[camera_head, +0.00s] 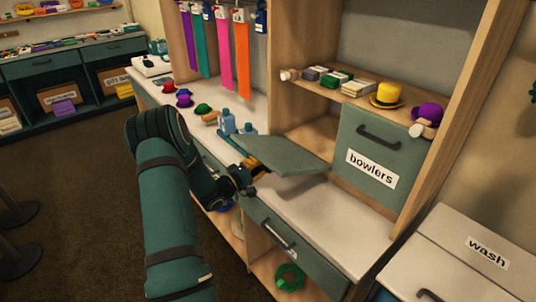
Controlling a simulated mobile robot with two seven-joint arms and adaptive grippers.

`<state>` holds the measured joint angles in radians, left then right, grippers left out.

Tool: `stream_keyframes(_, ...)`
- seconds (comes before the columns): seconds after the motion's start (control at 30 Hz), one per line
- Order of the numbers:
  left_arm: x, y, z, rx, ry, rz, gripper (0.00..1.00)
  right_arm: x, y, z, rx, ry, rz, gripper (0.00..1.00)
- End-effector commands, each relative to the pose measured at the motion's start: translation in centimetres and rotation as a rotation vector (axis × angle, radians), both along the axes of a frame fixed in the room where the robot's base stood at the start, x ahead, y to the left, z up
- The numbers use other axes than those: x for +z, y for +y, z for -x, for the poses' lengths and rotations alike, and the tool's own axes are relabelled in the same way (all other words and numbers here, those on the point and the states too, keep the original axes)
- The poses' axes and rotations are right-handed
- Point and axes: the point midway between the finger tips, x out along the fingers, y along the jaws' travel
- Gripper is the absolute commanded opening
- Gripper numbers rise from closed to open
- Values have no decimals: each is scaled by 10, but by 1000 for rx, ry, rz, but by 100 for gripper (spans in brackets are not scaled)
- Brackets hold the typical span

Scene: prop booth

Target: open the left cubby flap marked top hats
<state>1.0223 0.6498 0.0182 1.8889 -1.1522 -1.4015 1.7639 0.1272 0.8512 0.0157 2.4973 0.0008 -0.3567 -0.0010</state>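The left cubby flap (287,154) is a grey-green panel, swung out from the upright and lying close to level in front of the left cubby. No label shows on its visible face. The right flap marked bowlers (375,158) hangs upright and shut. My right gripper is not in view.
Small hats (184,98) and blue bottles (227,121) stand on the white counter (325,198) left of and below the flap. A yellow hat (386,94) and other items sit on the shelf above. Ties (223,55) hang at left. A wash bin (470,255) stands at right.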

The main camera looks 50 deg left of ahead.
Motion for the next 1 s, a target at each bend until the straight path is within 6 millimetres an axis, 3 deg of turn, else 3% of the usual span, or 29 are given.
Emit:
stream_keyframes(0.1,-20,2,6,5,-68,9,0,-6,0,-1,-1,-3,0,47)
stream_keyframes(0.33,-37,3,9,5,-160,14,0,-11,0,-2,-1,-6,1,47)
stream_keyframes(0.93,-44,3,10,7,-196,16,0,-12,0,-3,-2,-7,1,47)
stream_keyframes(1.0,-44,3,10,7,-196,16,28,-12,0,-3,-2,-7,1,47)
